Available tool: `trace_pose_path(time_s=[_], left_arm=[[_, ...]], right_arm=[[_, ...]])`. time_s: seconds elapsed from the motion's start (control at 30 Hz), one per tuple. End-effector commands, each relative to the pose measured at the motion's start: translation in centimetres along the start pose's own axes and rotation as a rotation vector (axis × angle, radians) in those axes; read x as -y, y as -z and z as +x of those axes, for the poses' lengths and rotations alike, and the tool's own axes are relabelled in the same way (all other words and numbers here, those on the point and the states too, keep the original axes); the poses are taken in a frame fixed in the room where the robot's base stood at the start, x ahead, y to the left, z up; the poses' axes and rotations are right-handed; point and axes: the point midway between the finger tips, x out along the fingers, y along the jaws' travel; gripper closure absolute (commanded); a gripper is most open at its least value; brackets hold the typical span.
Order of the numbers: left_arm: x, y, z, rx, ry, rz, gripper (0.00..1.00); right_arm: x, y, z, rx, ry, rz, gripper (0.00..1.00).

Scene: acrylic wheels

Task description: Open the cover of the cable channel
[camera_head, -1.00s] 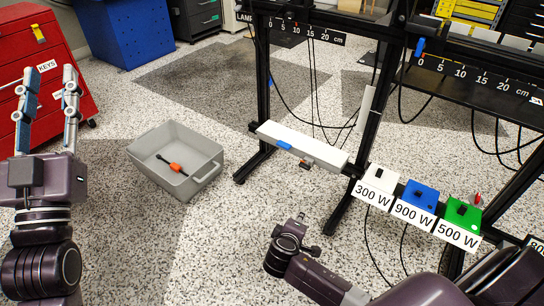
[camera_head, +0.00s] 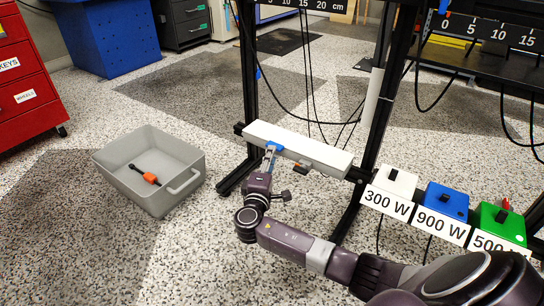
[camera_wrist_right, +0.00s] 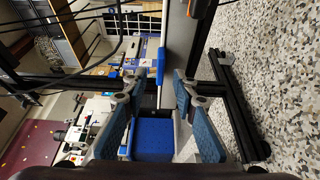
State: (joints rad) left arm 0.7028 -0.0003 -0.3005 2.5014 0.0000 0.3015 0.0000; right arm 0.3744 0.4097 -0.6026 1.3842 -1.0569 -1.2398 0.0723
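The cable channel is a long white box (camera_head: 310,148) fixed level across the black frame in the head view. A small blue handle (camera_head: 273,147) sits on its front toward the left end. My right gripper (camera_head: 268,162) is just below and in front of this handle, pointing at it. In the right wrist view the blue handle (camera_wrist_right: 160,65) shows ahead, between the two blue-padded fingers (camera_wrist_right: 158,88), which are apart. Whether a finger touches the handle is unclear. My left gripper is out of view.
A small dark and orange part (camera_head: 302,168) sits under the channel. White (camera_head: 396,180), blue (camera_head: 446,199) and green (camera_head: 503,221) boxes stand to the right. A grey bin (camera_head: 110,166) with an orange-and-black tool (camera_head: 147,176) is on the floor left. Black cables hang behind the channel.

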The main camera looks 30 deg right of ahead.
Motion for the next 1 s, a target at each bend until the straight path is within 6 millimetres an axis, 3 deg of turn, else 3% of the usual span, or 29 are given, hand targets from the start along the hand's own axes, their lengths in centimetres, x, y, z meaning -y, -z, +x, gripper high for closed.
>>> trace_pose_path(time_s=[0.03, 0.23, 0.6, 0.83, 1.0], left_arm=[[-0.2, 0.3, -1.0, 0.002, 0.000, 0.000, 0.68], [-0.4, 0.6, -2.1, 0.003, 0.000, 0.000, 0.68], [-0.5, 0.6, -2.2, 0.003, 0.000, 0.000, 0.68], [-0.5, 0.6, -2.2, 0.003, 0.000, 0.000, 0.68], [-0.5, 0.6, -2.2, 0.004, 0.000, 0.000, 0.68]], right_arm=[[0.4, -0.1, 0.9, 0.002, -0.003, 0.001, 0.74], [0.3, -0.1, 3.2, 0.001, 0.000, -0.001, 0.74], [0.1, 0.0, 3.8, 0.000, 0.003, 0.000, 0.74], [0.1, 0.0, 3.8, 0.000, 0.003, 0.000, 0.99], [0.1, 0.0, 3.8, 0.000, 0.003, 0.000, 1.00]])
